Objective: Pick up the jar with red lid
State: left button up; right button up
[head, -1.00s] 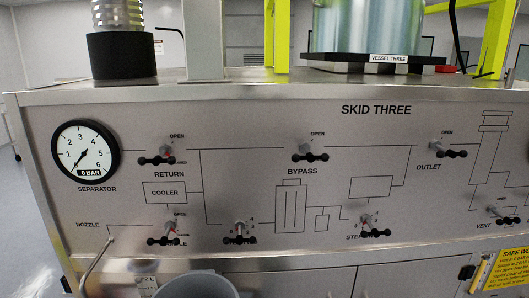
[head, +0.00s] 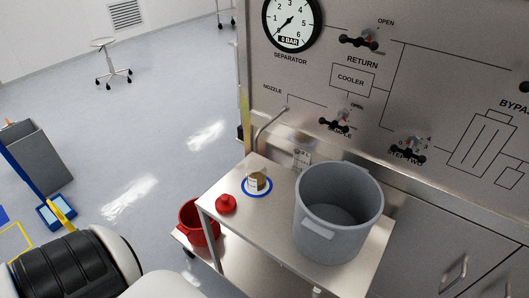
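A small clear jar (head: 257,182) with tan contents and a pale label stands on a blue ring (head: 257,192) on a metal side table (head: 275,225) in the head view. I see no red lid on the jar. A round red lid-like piece with a knob (head: 226,204) lies on the table to the left of the jar, apart from it. Neither of my grippers is in view.
A large grey bucket (head: 339,212) stands on the table to the right of the jar. A bent nozzle pipe (head: 268,124) reaches over the table's back. The skid panel (head: 440,70) rises behind. A red bucket (head: 196,222) is lower left of the table.

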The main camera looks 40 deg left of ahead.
aim_at(256, 170)
jog(key=u, duration=1.3)
